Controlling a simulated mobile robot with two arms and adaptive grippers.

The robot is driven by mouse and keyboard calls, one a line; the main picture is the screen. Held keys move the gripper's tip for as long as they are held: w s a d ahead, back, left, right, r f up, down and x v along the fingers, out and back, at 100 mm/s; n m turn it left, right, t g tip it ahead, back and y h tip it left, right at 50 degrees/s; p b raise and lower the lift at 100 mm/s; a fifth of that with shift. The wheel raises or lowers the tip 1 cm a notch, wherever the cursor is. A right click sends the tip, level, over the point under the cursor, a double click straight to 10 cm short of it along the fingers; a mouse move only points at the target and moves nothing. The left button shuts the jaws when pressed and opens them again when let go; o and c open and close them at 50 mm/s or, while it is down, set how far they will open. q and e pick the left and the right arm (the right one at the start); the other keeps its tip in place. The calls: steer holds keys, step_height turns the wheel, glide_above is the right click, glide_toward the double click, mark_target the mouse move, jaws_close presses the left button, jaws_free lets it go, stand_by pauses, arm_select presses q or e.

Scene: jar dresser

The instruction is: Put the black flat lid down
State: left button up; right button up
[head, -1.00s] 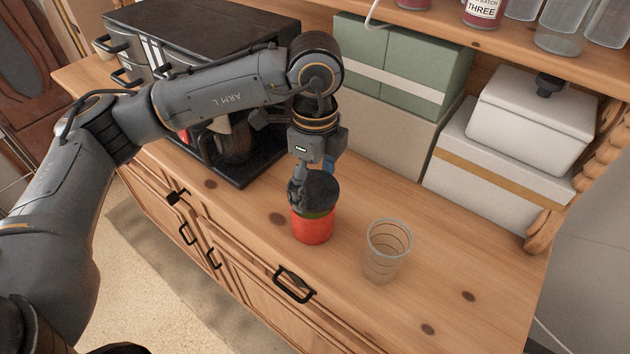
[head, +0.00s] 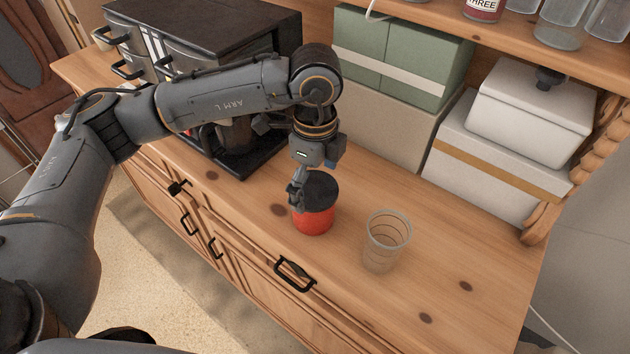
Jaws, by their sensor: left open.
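The black flat lid (head: 319,188) sits on top of a red jar (head: 314,220) on the wooden counter, looking level and covering the jar's mouth. No gap shows between lid and jar. My left gripper (head: 299,191) points down at the lid's left edge. It is open, with one finger beside the lid and jar rim. The other finger is hard to make out. My right gripper is out of view.
An empty clear ribbed glass (head: 386,242) stands right of the jar. A black coffee machine (head: 205,45) is behind left. Green boxes (head: 400,50) and a white lidded box (head: 530,110) line the back. The counter's right front is free.

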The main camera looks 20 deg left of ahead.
mark_target(316, 188)
arm_select(q)
steer(key=shift+r+p, duration=0.3)
steer(key=shift+p, duration=0.05)
steer(key=shift+w+r+b, duration=0.1)
steer(key=shift+r+b, duration=0.15)
steer(key=shift+b, duration=0.05)
step_height(316, 188, up, 12)
steer(key=b, duration=0.4)
steer(key=shift+f, duration=0.25)
steer(key=shift+f, duration=0.1)
